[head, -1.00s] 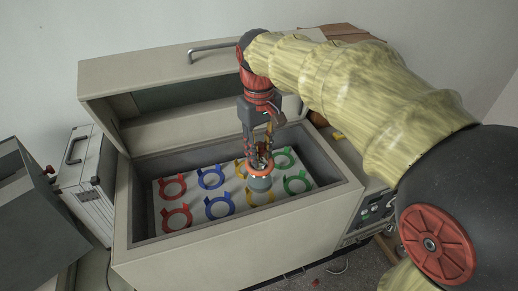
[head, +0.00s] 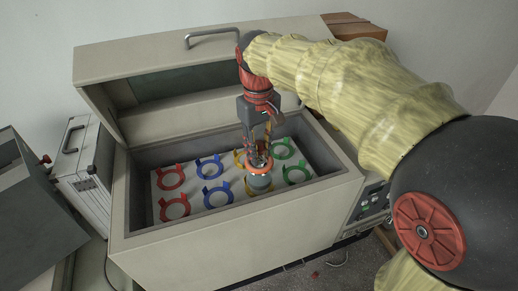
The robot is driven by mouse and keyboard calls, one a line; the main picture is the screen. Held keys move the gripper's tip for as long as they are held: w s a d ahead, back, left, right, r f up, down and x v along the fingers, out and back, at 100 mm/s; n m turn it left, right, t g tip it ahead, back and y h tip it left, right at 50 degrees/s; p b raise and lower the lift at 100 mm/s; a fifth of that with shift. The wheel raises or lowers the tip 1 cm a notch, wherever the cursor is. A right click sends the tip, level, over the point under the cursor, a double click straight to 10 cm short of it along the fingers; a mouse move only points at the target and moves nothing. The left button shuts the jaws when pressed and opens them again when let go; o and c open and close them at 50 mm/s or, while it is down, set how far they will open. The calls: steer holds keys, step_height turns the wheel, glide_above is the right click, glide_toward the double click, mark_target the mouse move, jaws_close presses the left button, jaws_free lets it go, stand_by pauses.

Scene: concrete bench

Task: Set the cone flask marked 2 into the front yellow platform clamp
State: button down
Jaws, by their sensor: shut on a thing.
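My gripper (head: 259,153) points down into the open shaker box and is shut on the neck of the cone flask (head: 260,182). The flask is upright, greyish and clear, with an orange-red ring around its upper part. Its number does not show at this size. The flask is over the front yellow platform clamp (head: 248,189), which it and my gripper mostly hide. I cannot tell whether the flask's base touches the platform. The back yellow clamp (head: 239,158) shows partly behind my gripper.
The white platform (head: 190,190) also bears red clamps (head: 175,207), blue clamps (head: 217,195) and green clamps (head: 297,172), all empty. The box's front wall (head: 240,218) rises around the platform. The raised lid (head: 160,60) stands behind. A silver case (head: 82,170) is at left.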

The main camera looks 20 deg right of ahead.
steer(key=shift+f, duration=0.2)
stand_by(0.5)
steer(key=shift+f+b, duration=0.8)
steer(key=shift+f, duration=0.45)
stand_by(0.3)
steer(key=c, duration=1.5)
jaws_free()
steer(key=shift+o, duration=0.5)
steer(key=shift+f, duration=0.1)
steer(key=o, duration=0.5)
